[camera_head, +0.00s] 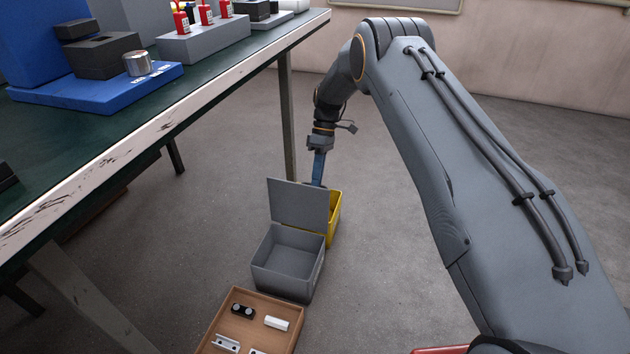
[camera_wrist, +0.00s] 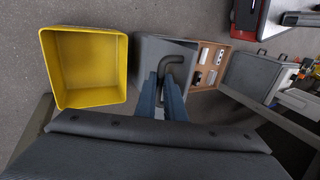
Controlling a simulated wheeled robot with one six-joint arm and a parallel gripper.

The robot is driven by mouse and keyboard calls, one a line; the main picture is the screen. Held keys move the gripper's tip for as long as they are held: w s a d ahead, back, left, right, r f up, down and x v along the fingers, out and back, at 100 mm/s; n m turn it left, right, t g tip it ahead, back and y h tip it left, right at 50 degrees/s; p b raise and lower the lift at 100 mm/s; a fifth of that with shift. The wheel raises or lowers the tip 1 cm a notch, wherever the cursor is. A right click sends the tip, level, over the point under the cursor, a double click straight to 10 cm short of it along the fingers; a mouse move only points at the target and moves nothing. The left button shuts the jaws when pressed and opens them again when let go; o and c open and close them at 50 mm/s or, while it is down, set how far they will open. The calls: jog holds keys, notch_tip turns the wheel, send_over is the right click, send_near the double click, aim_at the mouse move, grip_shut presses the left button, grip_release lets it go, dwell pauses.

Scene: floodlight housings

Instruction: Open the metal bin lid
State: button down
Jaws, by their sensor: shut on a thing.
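The grey metal bin (camera_head: 290,265) stands on the floor, and its inside looks empty. Its lid (camera_head: 297,205) stands up at the bin's far edge, roughly upright, so the bin is open. In the wrist view the lid's outer face (camera_wrist: 148,50) shows with a dark curved handle (camera_wrist: 174,60). My gripper (camera_head: 319,168) is behind the lid, its fingertips hidden by it in the head view. In the wrist view the blue fingers of my gripper (camera_wrist: 163,80) are closed on the handle.
An empty-looking yellow bin (camera_head: 334,215) stands just behind the lid, also in the wrist view (camera_wrist: 115,70). A brown tray (camera_head: 228,305) with small parts lies in front of the grey bin. A green-topped workbench (camera_head: 110,125) runs along the left. Floor to the right is mostly clear.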

jog(key=shift+s+d+f, duration=0.15)
jog(key=shift+s+f, duration=0.05)
jog(key=shift+f, duration=0.1)
jog(key=c, duration=1.9)
grip_release()
jog(key=shift+o, duration=0.3)
jog(key=shift+w+r, duration=0.2)
jog(key=shift+r, duration=0.05)
jog(key=a+p+v, duration=0.1)
jog(key=v, duration=0.6)
jog(key=shift+d+r, duration=0.15)
jog(key=shift+d, duration=0.25)
jog(key=shift+w+r, duration=0.1)
jog(key=shift+w, duration=0.05)
